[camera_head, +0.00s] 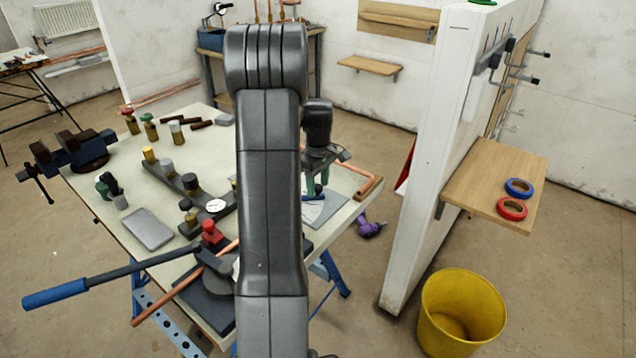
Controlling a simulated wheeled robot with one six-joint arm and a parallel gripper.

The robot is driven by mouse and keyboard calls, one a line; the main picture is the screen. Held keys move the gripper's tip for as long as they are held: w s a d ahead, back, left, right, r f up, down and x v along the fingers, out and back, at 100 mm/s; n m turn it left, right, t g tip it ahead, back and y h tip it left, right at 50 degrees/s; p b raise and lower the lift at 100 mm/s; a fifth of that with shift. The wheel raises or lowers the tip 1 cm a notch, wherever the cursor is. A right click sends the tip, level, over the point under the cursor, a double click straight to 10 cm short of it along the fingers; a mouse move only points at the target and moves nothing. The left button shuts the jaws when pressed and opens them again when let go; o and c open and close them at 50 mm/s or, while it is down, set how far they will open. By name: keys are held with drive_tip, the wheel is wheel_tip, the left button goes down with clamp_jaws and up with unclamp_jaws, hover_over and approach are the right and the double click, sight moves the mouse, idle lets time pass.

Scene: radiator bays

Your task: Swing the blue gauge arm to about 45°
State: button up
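A thin blue bar (314,197), which looks like the gauge arm, lies roughly level in the picture across a pale plate (316,211) on the workbench. Its left end is hidden behind my arm, and its angle cannot be read. My gripper (317,186) points down right at the blue bar, behind my arm's big dark links. The fingers are small and partly covered, so I cannot tell whether they touch the bar or how far apart they are.
The workbench (145,192) holds a pipe bender with a blue-handled lever (55,294), a grey tray (147,229), a vise (75,152) and copper pipes (371,187). A white partition (440,130) with a wooden shelf (490,180) and a yellow bucket (461,312) stand right.

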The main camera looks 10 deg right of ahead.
wheel_tip(320, 180, up, 14)
idle(0.6)
drive_tip(key=shift+f, duration=0.15)
wheel_tip(320, 180, down, 14)
drive_tip(key=shift+r, duration=0.15)
drive_tip(key=shift+s, duration=0.1)
idle(0.5)
